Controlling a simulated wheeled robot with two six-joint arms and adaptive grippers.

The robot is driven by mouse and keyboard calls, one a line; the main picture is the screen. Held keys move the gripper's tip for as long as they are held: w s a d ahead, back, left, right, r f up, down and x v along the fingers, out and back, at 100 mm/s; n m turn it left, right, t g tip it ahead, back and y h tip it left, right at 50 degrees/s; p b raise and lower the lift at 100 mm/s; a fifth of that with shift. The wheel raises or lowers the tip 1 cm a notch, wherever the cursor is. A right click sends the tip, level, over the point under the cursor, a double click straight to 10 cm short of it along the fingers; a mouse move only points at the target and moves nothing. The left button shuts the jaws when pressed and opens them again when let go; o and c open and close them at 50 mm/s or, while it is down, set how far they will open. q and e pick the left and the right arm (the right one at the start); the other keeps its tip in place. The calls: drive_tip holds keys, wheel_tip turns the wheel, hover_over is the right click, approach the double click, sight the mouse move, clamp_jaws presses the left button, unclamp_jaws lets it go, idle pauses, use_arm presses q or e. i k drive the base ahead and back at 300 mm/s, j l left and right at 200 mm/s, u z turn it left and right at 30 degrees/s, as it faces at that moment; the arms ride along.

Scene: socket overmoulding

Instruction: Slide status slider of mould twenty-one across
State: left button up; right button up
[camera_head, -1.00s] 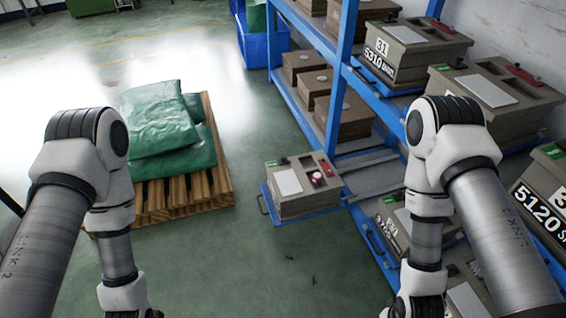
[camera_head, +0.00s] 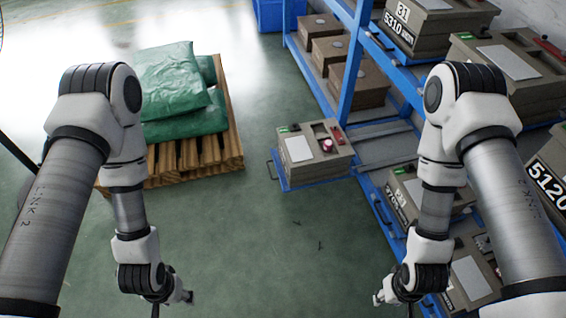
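A brown-grey mould (camera_head: 318,169) sits on a pulled-out blue tray (camera_head: 279,178) at the centre. Its top has a white plate, a green mark, a red slider (camera_head: 337,132) at the right back edge, and a small pink-red round part in a recess. Its number is not readable. Another mould (camera_head: 412,192) on the lower shelf has a label that looks like 21, partly behind my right arm. My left gripper (camera_head: 186,297) and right gripper (camera_head: 380,297) are low at the bottom, apart from the moulds. Their fingers are too small and partly cut off to read.
A blue rack (camera_head: 352,62) with several moulds fills the right side. A wooden pallet (camera_head: 222,150) with green sacks (camera_head: 172,80) stands at the left. A blue bin (camera_head: 268,14) is at the back.

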sight(295, 126)
drive_tip(key=i+u, duration=0.15)
drive_tip(key=i, duration=0.35)
drive_tip(key=i+l+u, duration=0.15)
drive_tip(key=i, duration=0.3)
drive_tip(key=i+l+u, duration=0.15)
drive_tip(key=i, duration=0.35)
drive_tip(key=i+l+u, duration=0.15)
drive_tip(key=i, duration=0.3)
